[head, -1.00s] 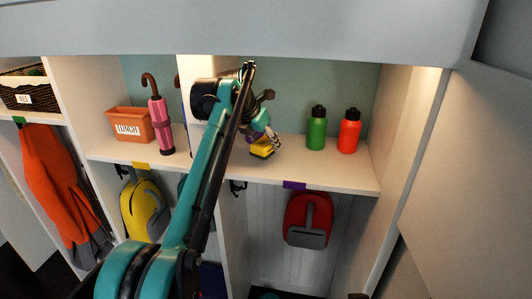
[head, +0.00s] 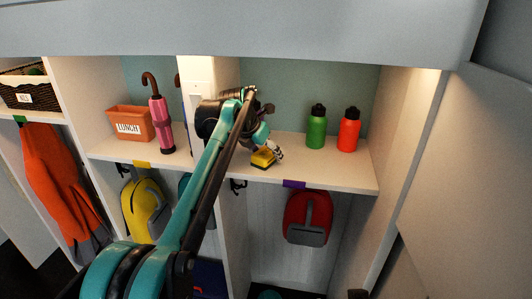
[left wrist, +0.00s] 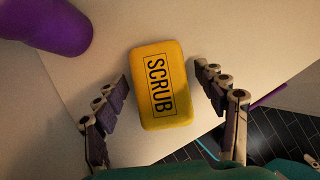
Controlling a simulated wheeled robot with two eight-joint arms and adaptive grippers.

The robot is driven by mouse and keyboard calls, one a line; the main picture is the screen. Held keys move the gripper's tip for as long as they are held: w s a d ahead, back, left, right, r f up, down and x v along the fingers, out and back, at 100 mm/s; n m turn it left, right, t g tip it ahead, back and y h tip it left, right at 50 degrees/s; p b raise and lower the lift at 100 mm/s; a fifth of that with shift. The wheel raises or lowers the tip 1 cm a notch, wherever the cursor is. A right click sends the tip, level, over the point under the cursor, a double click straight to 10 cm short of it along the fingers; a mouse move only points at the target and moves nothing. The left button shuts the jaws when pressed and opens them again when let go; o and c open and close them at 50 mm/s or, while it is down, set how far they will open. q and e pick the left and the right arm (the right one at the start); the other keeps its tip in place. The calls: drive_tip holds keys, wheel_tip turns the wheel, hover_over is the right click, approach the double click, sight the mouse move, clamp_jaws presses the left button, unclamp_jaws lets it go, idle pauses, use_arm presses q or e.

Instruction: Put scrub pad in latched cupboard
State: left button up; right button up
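The yellow scrub pad (head: 263,158) lies on the white cubby shelf in the head view, left of the green bottle. In the left wrist view the scrub pad (left wrist: 160,84) shows its "SCRUB" label, lying flat near the shelf edge. My left gripper (head: 278,150) is just above and beside the pad. In the left wrist view its fingers (left wrist: 162,90) are spread, one on each side of the pad, with gaps between. My right gripper is not in view. I cannot tell which part is the latched cupboard.
A green bottle (head: 316,128) and a red bottle (head: 348,130) stand right on the shelf (head: 320,175). A purple round object (left wrist: 52,22) is near the pad. An orange lunch bin (head: 130,124) and a pink umbrella (head: 161,125) are left of a divider.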

use_arm(q)
drive_tip(key=shift+r, duration=0.1)
drive_tip(key=b+v, duration=0.1)
drive_tip(key=v, duration=0.6)
drive_tip(key=shift+s+r, duration=0.2)
drive_tip(key=shift+s+a, duration=0.15)
drive_tip(key=shift+a, duration=0.05)
drive_tip(key=s+a+f+m+y, duration=0.1)
drive_tip(key=s+a+f+m, duration=0.15)
drive_tip(key=s+m, duration=0.25)
drive_tip(key=s+a+f+m+t, duration=0.1)
drive_tip(key=s+a+f+m, duration=0.15)
drive_tip(key=s+m, duration=0.3)
drive_tip(key=s+a+f+m+y, duration=0.1)
drive_tip(key=s+a+f+m, duration=0.1)
drive_tip(key=s+a+m, duration=0.25)
drive_tip(key=s+a+f+m, duration=0.2)
drive_tip(key=s+f+m, duration=0.5)
drive_tip(key=s+f, duration=0.2)
drive_tip(key=s+a+f+m+y, duration=0.1)
drive_tip(key=s+a+f+m, duration=0.2)
drive_tip(key=s+f+m, duration=0.4)
drive_tip(key=s+f, duration=0.3)
drive_tip(key=shift+a+f+t+y, duration=0.25)
drive_tip(key=shift+t+y, duration=0.05)
drive_tip(key=shift+s, duration=0.15)
